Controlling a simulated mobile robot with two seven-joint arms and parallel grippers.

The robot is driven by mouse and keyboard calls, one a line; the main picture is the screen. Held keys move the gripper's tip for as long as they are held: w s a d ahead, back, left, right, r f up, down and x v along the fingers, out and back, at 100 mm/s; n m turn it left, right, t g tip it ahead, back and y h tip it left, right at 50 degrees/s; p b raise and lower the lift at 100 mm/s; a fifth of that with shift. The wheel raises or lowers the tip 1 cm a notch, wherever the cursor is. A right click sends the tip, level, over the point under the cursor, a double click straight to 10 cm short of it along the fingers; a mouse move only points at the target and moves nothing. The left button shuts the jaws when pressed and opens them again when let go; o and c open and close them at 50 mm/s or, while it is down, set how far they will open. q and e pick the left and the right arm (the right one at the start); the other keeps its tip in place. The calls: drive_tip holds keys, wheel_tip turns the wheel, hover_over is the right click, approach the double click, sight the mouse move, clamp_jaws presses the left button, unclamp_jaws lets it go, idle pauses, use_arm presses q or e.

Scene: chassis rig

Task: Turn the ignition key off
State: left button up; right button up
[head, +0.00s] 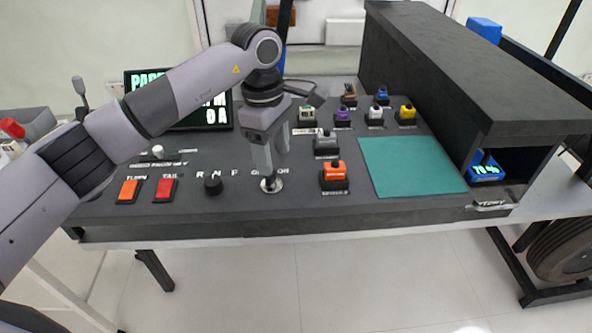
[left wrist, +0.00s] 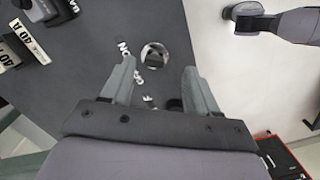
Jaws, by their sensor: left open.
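The ignition switch (head: 271,186) is a round silver lock near the panel's front edge, below a partly covered white label reading ON at its right end. In the left wrist view its silver ring (left wrist: 147,48) lies ahead of the fingertips, with the dark key (left wrist: 155,60) at its middle. My left gripper (head: 276,164) points down over the switch, its fingers open and apart. In the left wrist view the open fingers (left wrist: 158,78) stand either side of the key's line, with nothing between them. I cannot tell the key's exact angle. My right gripper is not in view.
A black knob (head: 213,184) and the orange TURN (head: 129,190) and red TAIL (head: 166,189) switches lie left. An orange-topped block (head: 334,172) stands right, beside a teal mat (head: 411,165). A dark shelf (head: 470,80) rises at far right. The mat is clear.

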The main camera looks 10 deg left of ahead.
sight(271, 178)
use_arm(q)
drive_tip(key=shift+w+a+r+y, duration=0.35)
drive_tip(key=shift+a+r+y, duration=0.05)
drive_tip(key=shift+a, duration=0.05)
drive_tip(key=shift+w+a, duration=0.1)
drive_tip(key=shift+a, duration=0.05)
wheel_tip(271, 178, down, 7)
drive_tip(key=shift+r, duration=0.1)
drive_tip(key=shift+c, duration=0.3)
drive_tip(key=c, duration=1)
